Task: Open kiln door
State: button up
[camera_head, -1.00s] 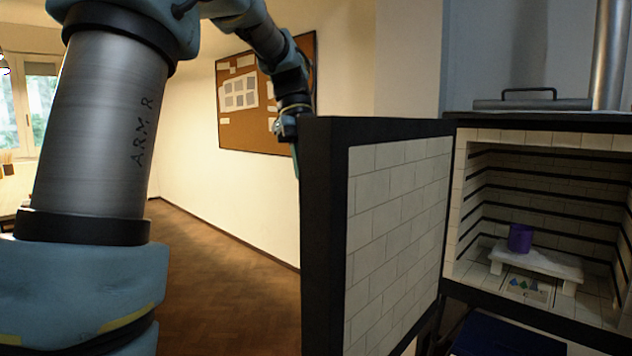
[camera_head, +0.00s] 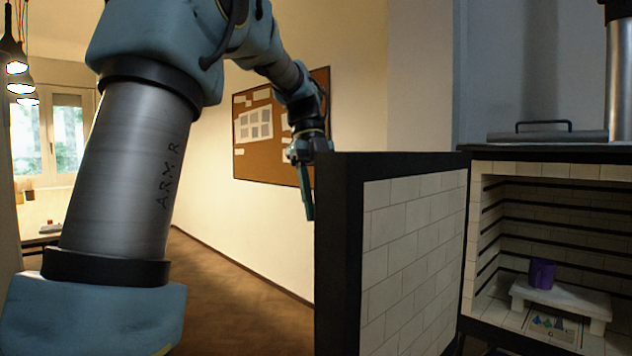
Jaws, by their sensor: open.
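The kiln door (camera_head: 415,250) stands swung wide open, with its white brick lining and dark frame facing me. The kiln (camera_head: 550,152) is at the right, and its tiled chamber is in plain view. My gripper (camera_head: 307,205) is at the far upper edge of the door, just left of its dark outer edge. Its teal finger points down and it is open. The door hides part of the gripper, and the outer face and handle are hidden, so I cannot tell whether it touches the door.
Inside the kiln a purple cup (camera_head: 541,273) stands on a white shelf (camera_head: 565,297), with a card (camera_head: 553,328) below it. A corkboard (camera_head: 262,135) hangs on the wall behind my gripper. Wooden floor (camera_head: 225,300) lies free left of the door.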

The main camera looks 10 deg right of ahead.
jog(key=v, duration=0.8)
jog(key=shift+r, duration=0.35)
jog(key=shift+w+a, duration=0.1)
jog(key=a+f+n+t, duration=0.1)
jog(key=a+f+n, duration=0.2)
jog(key=f+n, duration=0.25)
jog(key=w+a+f+n+t, duration=0.1)
jog(key=a+f+n, duration=0.2)
jog(key=f+n, duration=0.3)
jog(key=a+f+n+t, duration=0.1)
jog(key=a+f+n, duration=0.1)
jog(key=f+n, duration=0.4)
jog(key=s+a+f+n+t, duration=0.1)
jog(key=s+a+f+n, duration=0.4)
jog(key=f+n, duration=0.2)
jog(key=s+a+f+n+t+y, duration=0.1)
jog(key=s+a+f+n+t, duration=0.1)
jog(key=s+a+f+n, duration=0.3)
notch_tip(320, 180, down, 4)
jog(key=shift+s+a+f+n, duration=0.1)
jog(key=shift+s+a+n, duration=0.25)
jog(key=shift+n, duration=0.8)
